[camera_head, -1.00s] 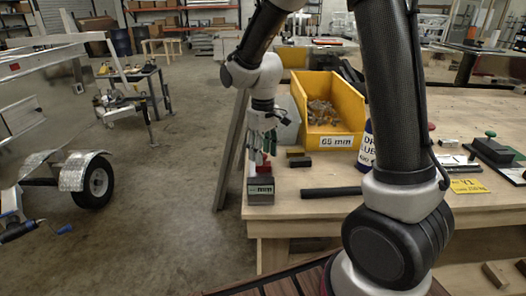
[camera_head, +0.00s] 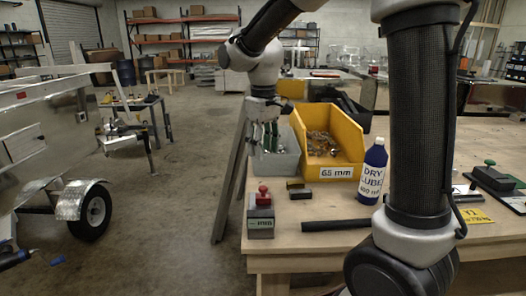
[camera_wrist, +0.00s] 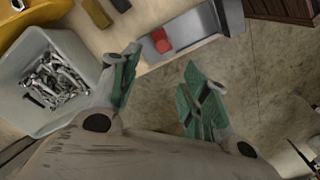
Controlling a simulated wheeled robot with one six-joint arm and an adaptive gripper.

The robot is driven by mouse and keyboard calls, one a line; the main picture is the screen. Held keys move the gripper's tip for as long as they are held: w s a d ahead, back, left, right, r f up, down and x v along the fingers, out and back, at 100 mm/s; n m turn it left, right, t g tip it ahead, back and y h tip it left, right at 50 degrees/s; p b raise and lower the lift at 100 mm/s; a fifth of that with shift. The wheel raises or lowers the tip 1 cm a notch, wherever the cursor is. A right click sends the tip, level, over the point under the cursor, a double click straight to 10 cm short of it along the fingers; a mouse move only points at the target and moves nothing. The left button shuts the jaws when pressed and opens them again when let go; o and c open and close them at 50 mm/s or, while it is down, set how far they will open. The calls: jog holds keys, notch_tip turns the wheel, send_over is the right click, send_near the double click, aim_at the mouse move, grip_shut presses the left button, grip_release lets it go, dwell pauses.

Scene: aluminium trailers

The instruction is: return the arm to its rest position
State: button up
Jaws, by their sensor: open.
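My gripper (camera_head: 265,137) hangs with its fingers down above the left edge of the workbench, in front of the grey bin. In the wrist view my gripper (camera_wrist: 160,88) has its two green-padded fingers spread wide apart with nothing between them. Below the fingertips stands a small grey block with a red knob (camera_head: 262,196) on the bench corner; the red knob (camera_wrist: 160,40) also shows between and beyond the fingers in the wrist view.
The workbench (camera_head: 330,205) carries a grey bin of metal parts (camera_wrist: 50,75), a yellow 65 mm bin (camera_head: 335,172), a dry lube bottle (camera_head: 372,175) and a dark bar (camera_head: 336,225). A trailer wheel (camera_head: 94,212) stands left. Open floor (camera_head: 170,240) lies between.

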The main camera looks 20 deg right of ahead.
jog(key=s+d+r+m+t, duration=0.2)
jog(key=s+d, duration=0.4)
jog(key=s, duration=0.5)
jog(key=s+d+r+m+t, duration=0.2)
jog(key=s+d, duration=0.5)
jog(key=s, duration=0.4)
jog(key=shift+s+d+m, duration=0.25)
jog(key=shift+s+m, duration=0.05)
jog(key=shift+m, duration=0.4)
jog(key=shift+r, duration=0.1)
dwell(1.2)
